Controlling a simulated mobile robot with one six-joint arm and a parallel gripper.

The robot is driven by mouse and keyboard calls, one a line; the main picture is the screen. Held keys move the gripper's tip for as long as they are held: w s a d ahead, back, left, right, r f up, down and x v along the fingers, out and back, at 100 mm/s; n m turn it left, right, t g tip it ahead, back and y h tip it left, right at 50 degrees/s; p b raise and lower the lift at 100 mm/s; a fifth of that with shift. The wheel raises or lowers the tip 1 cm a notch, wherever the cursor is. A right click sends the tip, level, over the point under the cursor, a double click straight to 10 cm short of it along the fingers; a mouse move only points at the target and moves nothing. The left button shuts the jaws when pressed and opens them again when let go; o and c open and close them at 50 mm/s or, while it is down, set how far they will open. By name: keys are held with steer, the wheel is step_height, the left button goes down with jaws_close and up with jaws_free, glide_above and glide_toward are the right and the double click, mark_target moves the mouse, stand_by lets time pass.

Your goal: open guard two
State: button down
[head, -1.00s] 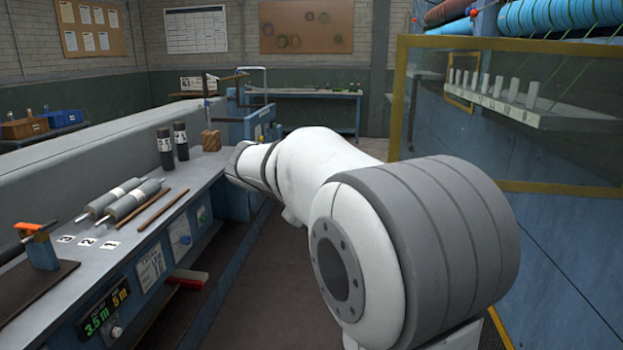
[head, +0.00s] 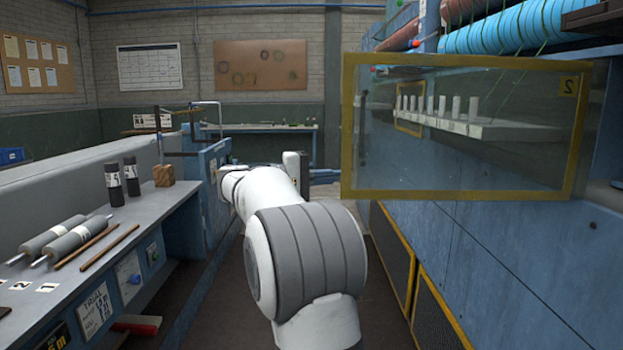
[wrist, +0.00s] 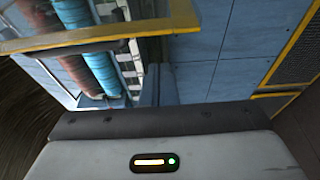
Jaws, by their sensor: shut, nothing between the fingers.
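Guard two (head: 465,130) is a clear panel in a yellow frame, with a "2" on its upper right corner, at the right in the head view. It stands out at an angle from the blue machine (head: 520,260), its left edge toward the aisle. A yellow frame bar (wrist: 110,38), likely this guard's, crosses the upper left of the wrist view. My gripper (head: 297,170) is partly hidden behind my arm, left of the guard's left edge. Its grey housing fills the bottom of the wrist view. Its fingertips are hidden. I see nothing held, and cannot tell whether it touches the frame.
A shelf of white pegs (head: 478,128) and another yellow frame (head: 410,110) show through the panel. The bench (head: 95,235) at left holds grey rollers (head: 78,236), dark cylinders and a wooden block (head: 163,175). Dark aisle floor lies between bench and machine.

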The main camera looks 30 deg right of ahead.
steer(key=shift+s+a+b, duration=0.2)
steer(key=shift+s+a, duration=0.3)
steer(key=shift+s, duration=0.35)
steer(key=shift+s+a+b, duration=0.15)
steer(key=shift+s+a, duration=0.3)
steer(key=shift+s, duration=0.4)
